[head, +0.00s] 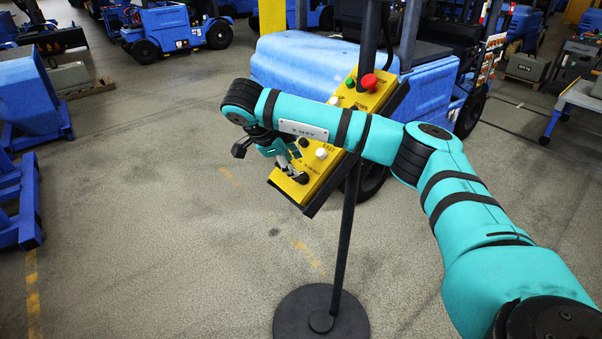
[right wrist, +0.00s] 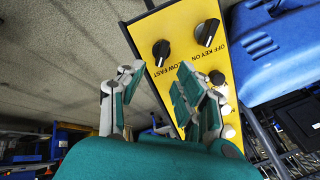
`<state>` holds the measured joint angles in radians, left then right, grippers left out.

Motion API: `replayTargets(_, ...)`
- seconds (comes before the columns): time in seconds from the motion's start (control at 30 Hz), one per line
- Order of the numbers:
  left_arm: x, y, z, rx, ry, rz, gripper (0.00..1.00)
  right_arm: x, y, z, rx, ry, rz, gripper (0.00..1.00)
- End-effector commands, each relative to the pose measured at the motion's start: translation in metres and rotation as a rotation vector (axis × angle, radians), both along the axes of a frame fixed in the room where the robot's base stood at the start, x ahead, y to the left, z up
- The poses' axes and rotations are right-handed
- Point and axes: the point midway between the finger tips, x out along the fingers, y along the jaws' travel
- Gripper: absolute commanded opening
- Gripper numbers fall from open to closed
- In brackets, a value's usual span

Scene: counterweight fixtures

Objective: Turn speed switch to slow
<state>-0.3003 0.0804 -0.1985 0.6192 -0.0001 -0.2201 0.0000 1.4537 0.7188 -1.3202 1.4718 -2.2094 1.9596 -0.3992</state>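A yellow control panel (head: 322,176) stands tilted on a dark post, with my right gripper (head: 288,163) over its lower left part. In the right wrist view, the black speed switch (right wrist: 161,50) sits by the slow/fast lettering, beyond the fingertips. A second black knob (right wrist: 207,32) is to its right, by the off/key/on lettering. My right gripper (right wrist: 155,78) is open, fingers wide apart with nothing between them. The right finger overlaps the panel; I cannot tell whether it touches. In the head view the gripper and forearm hide part of the panel. My left gripper is not in view.
The panel also carries a green button (head: 350,82), a red button (head: 369,82) and white buttons. A round dark base (head: 300,315) holds the post. A blue vehicle (head: 300,62) stands close behind. The floor left of the panel is clear.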

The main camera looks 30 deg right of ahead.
Motion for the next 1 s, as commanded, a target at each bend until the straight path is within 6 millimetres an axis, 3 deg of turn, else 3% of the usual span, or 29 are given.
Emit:
replayTargets(0.1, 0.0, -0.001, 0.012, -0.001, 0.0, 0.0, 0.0, 0.003, -0.014, -0.017, 0.0, 0.002, -0.002, 0.35)
replayTargets(0.4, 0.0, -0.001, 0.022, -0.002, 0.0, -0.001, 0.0, 0.008, -0.033, -0.052, 0.001, 0.0, 0.0, 0.35)
replayTargets(0.77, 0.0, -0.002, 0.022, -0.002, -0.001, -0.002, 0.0, 0.009, -0.035, -0.057, 0.001, -0.002, 0.001, 0.35)
replayTargets(1.0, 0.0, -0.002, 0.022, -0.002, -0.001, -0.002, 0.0, 0.009, -0.035, -0.056, 0.001, -0.002, 0.0, 0.05)
